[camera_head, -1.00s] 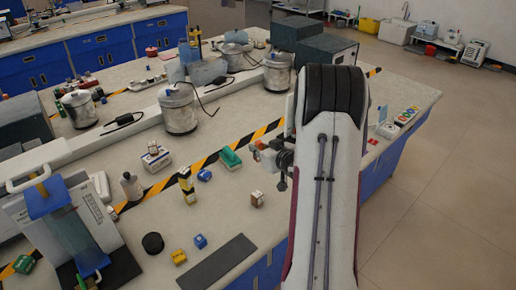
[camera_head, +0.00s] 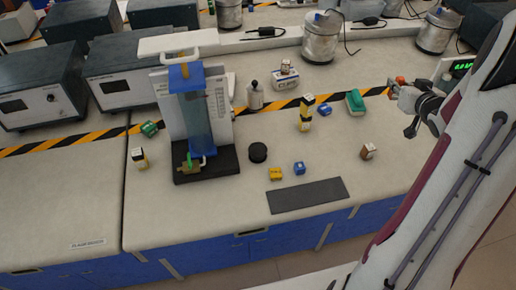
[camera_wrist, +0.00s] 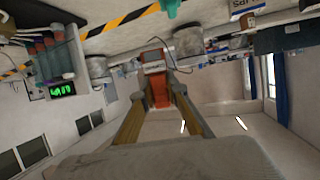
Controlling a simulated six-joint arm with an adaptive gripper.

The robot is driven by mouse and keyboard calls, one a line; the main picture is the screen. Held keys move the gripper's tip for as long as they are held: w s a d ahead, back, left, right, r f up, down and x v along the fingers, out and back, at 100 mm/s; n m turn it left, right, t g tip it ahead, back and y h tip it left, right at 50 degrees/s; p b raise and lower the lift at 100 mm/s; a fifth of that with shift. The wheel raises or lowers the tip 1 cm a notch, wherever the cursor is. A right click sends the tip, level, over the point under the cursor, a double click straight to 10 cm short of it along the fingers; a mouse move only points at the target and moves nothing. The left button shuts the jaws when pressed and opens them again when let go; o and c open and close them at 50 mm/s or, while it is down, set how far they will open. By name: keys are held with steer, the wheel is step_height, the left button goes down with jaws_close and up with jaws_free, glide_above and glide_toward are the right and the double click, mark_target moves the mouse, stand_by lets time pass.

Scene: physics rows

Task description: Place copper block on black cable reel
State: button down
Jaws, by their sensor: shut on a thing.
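In the head view my gripper (camera_head: 397,88) is at the right, above the bench, shut on the block, of which a small orange part (camera_head: 400,79) shows. The black cable reel (camera_head: 258,152) is a short dark cylinder lying flat on the bench, just right of the black-based stand. My gripper is well to the right of the reel and apart from it. Nothing is seen on top of the reel.
A tall blue-columned apparatus (camera_head: 195,120) stands left of the reel. Yellow (camera_head: 275,174) and blue (camera_head: 299,168) blocks lie in front, near a dark mat (camera_head: 320,194).

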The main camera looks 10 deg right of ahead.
steer(key=shift+w+a+r, duration=0.1)
steer(key=shift+a+r, duration=0.1)
steer(key=shift+r, duration=0.3)
steer(key=shift+w+a+r, duration=0.1)
steer(key=shift+a+r, duration=0.1)
steer(key=shift+r, duration=0.3)
steer(key=w+a+n+y, duration=0.2)
steer(key=a+n+y, duration=0.15)
steer(key=a, duration=0.75)
steer(key=w+a+n+y, duration=0.2)
steer(key=a+n+y, duration=0.15)
steer(key=a, duration=0.75)
steer(key=s+a+n+g+y, duration=0.2)
steer(key=a+y, duration=0.1)
steer(key=a, duration=0.7)
steer(key=s+a+n+g+y, duration=0.2)
steer(key=s+a+n+y, duration=0.1)
steer(key=a, duration=0.7)
steer(key=shift+w+d+f, duration=0.1)
steer(key=shift+f, duration=1.2)
steer(key=shift+w+d+f, duration=0.1)
steer(key=shift+f, duration=1.2)
steer(key=shift+f, duration=2.95)
